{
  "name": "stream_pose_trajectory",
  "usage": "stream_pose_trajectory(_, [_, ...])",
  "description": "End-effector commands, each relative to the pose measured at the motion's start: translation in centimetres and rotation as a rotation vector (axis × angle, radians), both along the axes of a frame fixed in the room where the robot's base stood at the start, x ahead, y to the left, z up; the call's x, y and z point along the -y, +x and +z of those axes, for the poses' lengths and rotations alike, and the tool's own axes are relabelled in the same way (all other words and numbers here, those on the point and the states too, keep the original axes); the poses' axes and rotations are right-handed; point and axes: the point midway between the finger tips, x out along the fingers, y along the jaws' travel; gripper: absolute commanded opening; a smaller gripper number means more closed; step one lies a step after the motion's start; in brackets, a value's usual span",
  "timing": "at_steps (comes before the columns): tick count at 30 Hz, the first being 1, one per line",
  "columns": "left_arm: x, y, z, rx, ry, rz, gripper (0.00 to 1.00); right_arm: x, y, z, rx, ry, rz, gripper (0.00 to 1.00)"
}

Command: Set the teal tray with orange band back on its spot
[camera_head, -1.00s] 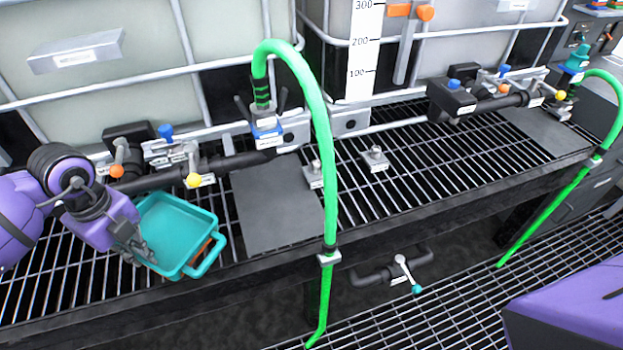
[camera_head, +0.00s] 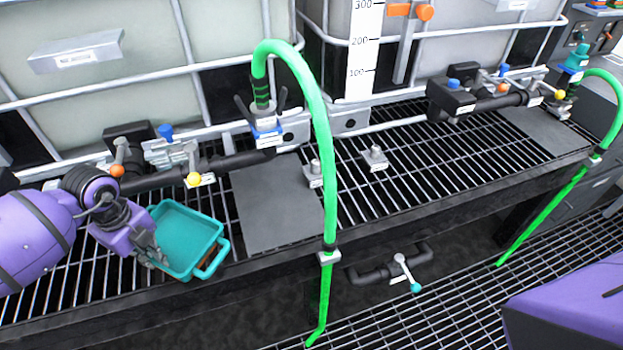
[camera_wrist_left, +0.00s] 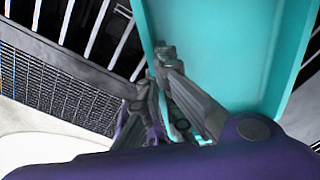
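The teal tray (camera_head: 187,240) is at the left of the head view, over the slatted grating, its handle (camera_head: 212,260) toward the front right. Its orange band is mostly hidden; only a brownish bit shows under the handle. My left gripper (camera_head: 158,257) is at the tray's left front edge. In the left wrist view, the fingers (camera_wrist_left: 152,78) are closed on the wall of the tray (camera_wrist_left: 230,50), one inside and one outside. Whether the tray touches the grating is hard to tell. My right gripper is not in view.
A black pipe with an orange-knobbed valve (camera_head: 117,170) and a yellow knob (camera_head: 194,180) runs behind the tray. A bare grey plate (camera_head: 275,205) lies to its right. A green hose (camera_head: 327,170) arches beyond that plate. The shelf's front edge is close.

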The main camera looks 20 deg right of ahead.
Motion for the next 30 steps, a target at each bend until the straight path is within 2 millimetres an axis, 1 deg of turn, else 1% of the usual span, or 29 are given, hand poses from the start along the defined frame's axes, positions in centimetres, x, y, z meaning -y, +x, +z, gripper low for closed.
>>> stream_pose_trajectory(2, [0.0,0.0,-0.2,0.000,0.000,0.000,0.00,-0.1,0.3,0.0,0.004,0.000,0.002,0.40])
stream_pose_trajectory(7, [0.0,0.0,-0.2,0.000,0.000,0.000,0.22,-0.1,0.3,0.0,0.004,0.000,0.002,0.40])
stream_pose_trajectory(8, [0.0,0.0,-0.2,0.000,0.000,0.000,0.23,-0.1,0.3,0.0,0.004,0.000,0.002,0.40])
stream_pose_trajectory(16, [0.0,0.0,-0.1,0.000,0.000,0.000,0.23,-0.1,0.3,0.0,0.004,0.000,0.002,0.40])
stream_pose_trajectory(19, [0.0,0.0,0.4,0.001,0.001,0.000,0.23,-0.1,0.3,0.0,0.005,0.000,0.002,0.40])
stream_pose_trajectory(23, [-0.1,0.1,2.2,0.004,0.001,-0.001,0.23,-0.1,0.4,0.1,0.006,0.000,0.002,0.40])
stream_pose_trajectory(30, [-0.2,0.0,7.4,0.004,0.001,-0.001,0.23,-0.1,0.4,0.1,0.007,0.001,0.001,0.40])
